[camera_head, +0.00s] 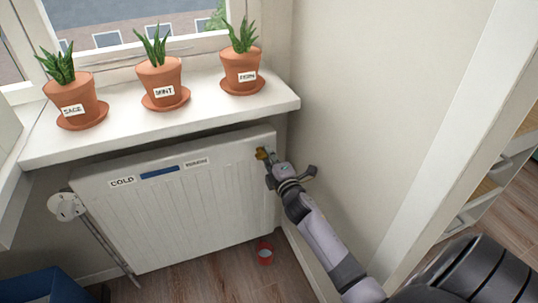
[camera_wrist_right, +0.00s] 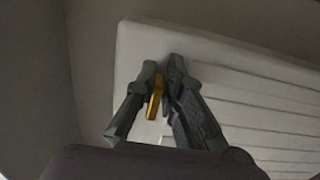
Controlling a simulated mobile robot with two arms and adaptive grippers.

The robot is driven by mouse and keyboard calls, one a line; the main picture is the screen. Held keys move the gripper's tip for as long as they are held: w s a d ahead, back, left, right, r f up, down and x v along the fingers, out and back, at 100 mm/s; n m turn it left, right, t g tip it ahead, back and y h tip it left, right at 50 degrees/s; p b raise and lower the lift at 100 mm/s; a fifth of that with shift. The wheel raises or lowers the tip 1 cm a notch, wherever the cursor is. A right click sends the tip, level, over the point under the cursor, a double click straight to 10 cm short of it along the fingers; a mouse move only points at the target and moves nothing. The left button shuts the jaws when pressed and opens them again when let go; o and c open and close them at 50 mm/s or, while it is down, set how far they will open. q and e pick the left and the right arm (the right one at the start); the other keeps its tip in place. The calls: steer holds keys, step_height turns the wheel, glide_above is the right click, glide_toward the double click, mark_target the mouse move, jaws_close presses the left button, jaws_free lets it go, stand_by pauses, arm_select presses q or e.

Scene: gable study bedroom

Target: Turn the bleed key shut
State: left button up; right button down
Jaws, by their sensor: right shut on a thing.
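The brass bleed key (camera_head: 262,154) is at the upper right end of the white radiator (camera_head: 180,210). My right gripper (camera_head: 268,161) reaches up to it from the lower right. In the right wrist view the yellow key (camera_wrist_right: 155,98) shows between the two dark fingers of the gripper (camera_wrist_right: 163,85), which is shut on it. Where the key meets the radiator is hidden by the fingers. My left gripper is not in view.
A white sill (camera_head: 210,105) with several labelled potted plants overhangs the radiator. A small red cup (camera_head: 265,252) stands on the floor below. A white valve (camera_head: 67,206) is at the radiator's left. A wall (camera_head: 370,90) is close on the right.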

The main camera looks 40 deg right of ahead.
steer(key=c, duration=1.7)
jaws_free()
steer(key=shift+r, duration=0.1)
steer(key=v, duration=1.2)
steer(key=shift+a, duration=0.1)
